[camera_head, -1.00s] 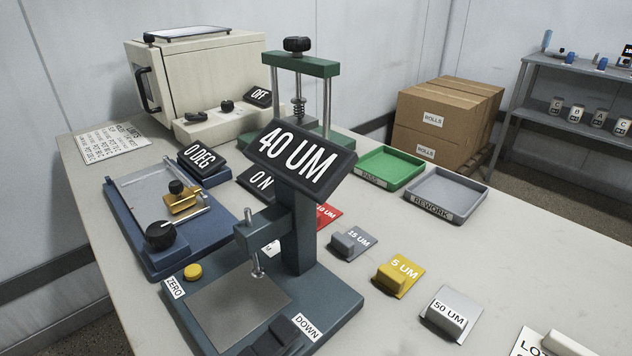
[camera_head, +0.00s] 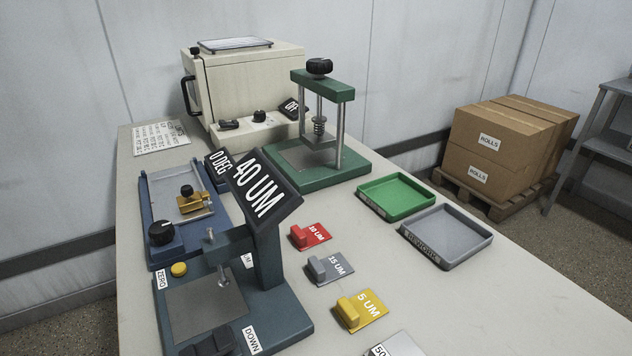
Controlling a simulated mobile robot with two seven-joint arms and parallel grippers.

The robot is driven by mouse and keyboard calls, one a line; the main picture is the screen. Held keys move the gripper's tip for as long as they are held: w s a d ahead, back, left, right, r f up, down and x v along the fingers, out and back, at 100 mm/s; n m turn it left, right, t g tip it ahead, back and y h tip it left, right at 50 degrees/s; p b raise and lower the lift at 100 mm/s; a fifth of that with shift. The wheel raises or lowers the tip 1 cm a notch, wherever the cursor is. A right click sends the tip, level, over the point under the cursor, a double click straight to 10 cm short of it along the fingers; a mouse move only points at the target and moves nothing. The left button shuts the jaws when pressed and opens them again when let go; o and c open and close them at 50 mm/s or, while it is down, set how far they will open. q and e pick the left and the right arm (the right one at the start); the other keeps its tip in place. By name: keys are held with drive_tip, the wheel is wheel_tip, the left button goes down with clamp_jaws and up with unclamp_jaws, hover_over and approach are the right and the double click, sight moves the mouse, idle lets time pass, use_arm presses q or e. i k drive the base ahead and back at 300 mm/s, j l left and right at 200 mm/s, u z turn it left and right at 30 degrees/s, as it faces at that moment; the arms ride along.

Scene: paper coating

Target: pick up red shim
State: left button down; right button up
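The red shim (camera_head: 311,236) lies flat on the table to the right of the blue thickness gauge. It is a small red plate marked 10 UM with a raised red block at its left end. Nothing covers it in the head view. It is the farthest of a row of shims, with the grey 15 UM shim (camera_head: 330,268) just in front of it. Neither of my grippers shows in the head view.
The gauge (camera_head: 283,305) with its 40 UM display stands left of the shims. The yellow 5 UM shim (camera_head: 362,310) lies nearer. A green press (camera_head: 318,178), green tray (camera_head: 396,197) and grey tray (camera_head: 446,237) lie beyond. Bare table (camera_head: 500,300) lies right.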

sight(304, 238)
drive_tip(key=i+l+u, duration=0.1)
drive_tip(key=u, duration=0.25)
drive_tip(key=l+u, duration=0.15)
drive_tip(key=u, duration=0.2)
drive_tip(key=i+l+u, duration=0.1)
drive_tip(key=u, duration=0.3)
drive_tip(key=i+l+u, duration=0.15)
drive_tip(key=u, duration=0.2)
drive_tip(key=l, duration=0.1)
